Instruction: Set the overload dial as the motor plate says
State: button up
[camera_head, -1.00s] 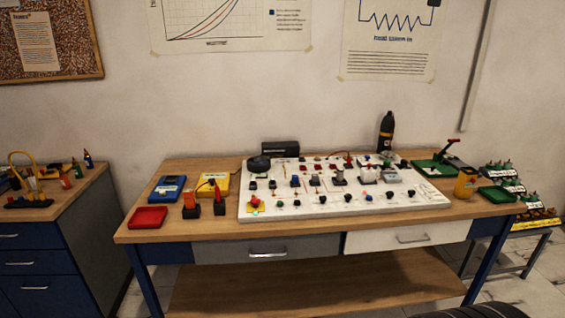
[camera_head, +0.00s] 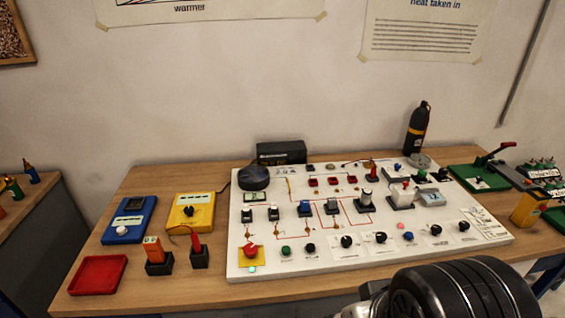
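A white training board (camera_head: 300,268) lies on the bench with several black dials along its front part. Among them are a dial left of centre (camera_head: 346,241), one beside it (camera_head: 380,238) and one farther right (camera_head: 435,229). Each sits on a pale printed patch. The lettering is too small to read, so I cannot tell which one is the overload dial or where its pointer stands. A white printed card (camera_head: 485,224) lies at the board's right end, also unreadable; I cannot tell whether it is the motor plate. My gripper's fingers are not visible.
A black ribbed part of my arm fills the lower right, before the board. A red tray (camera_head: 98,275), blue meter (camera_head: 129,220) and yellow meter (camera_head: 190,211) stand left. A black bottle (camera_head: 417,128) stands behind; a green base with lever (camera_head: 480,178) is at right.

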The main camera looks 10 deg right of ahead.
aim_at(381, 237)
jog(key=i+l, duration=0.15)
jog(key=l, duration=0.25)
jog(key=i+l, duration=0.15)
jog(key=l, duration=0.2)
jog(key=i+l, duration=0.1)
jog(key=l, duration=0.3)
